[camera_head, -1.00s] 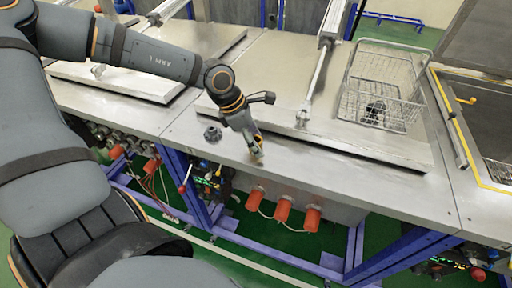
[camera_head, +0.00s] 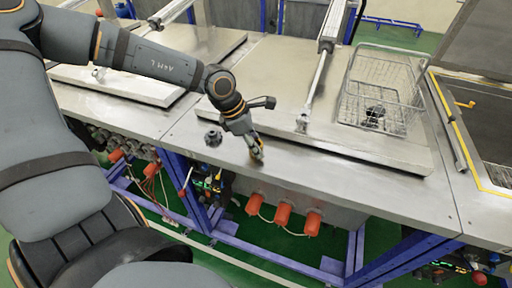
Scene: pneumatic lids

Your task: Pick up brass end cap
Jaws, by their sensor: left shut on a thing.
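My left gripper (camera_head: 256,152) is at the front edge of the steel bench top, pointing down. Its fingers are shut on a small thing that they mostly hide. A little brass-yellow colour shows at the fingertips, in keeping with the brass end cap (camera_head: 260,155), but its outline is too small to make out. I cannot tell whether it touches the bench. My right gripper is not in view.
A dark toothed knob-like part (camera_head: 213,137) stands on the bench left of the gripper. A wire basket (camera_head: 382,88) holding a dark part (camera_head: 374,114) sits on the lid (camera_head: 330,135) to the right. A pneumatic cylinder rod (camera_head: 317,85) rises from that lid.

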